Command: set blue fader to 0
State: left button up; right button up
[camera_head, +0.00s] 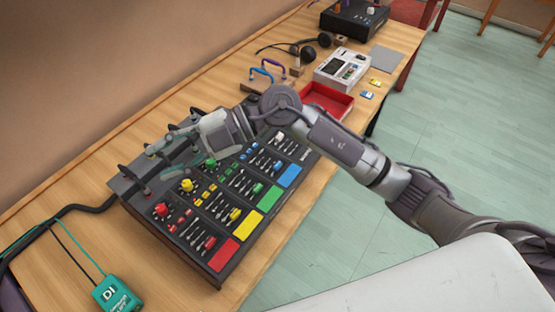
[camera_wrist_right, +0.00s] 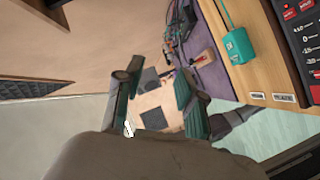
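The mixer (camera_head: 153,222) is a black console on the wooden table, with red, yellow, green and blue sections. The blue fader cap (camera_head: 277,166) shows near the blue pad (camera_head: 290,176) in the head view; its scale is too small to read. My right arm passes over the mixer's far end. My right gripper (camera_head: 172,163) is open and empty above the back left part of the mixer, well left of the blue fader. Its spread fingers also show in the right wrist view (camera_wrist_right: 155,97). My left gripper is not in view.
A teal DI box (camera_head: 117,295) and black cables lie at the table's near left. A red tray (camera_head: 327,101), a white device (camera_head: 342,68) and headphones (camera_head: 303,50) stand beyond the mixer. Cables and plugs rise along the mixer's back edge.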

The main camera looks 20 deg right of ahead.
jog(key=w+d+f+h, duration=0.3)
jog(key=d+f+h, duration=0.3)
jog(key=h, duration=0.1)
jog(key=m+t+h, duration=0.1)
jog(key=m+h, duration=0.3)
jog(key=h, duration=0.5)
send_near(278, 164)
notch_tip(278, 164, down, 9)
jog(key=shift+s+d+r+p, duration=0.1)
jog(key=shift+s+r+p, duration=0.05)
jog(key=shift+p, duration=1.1)
grip_shut()
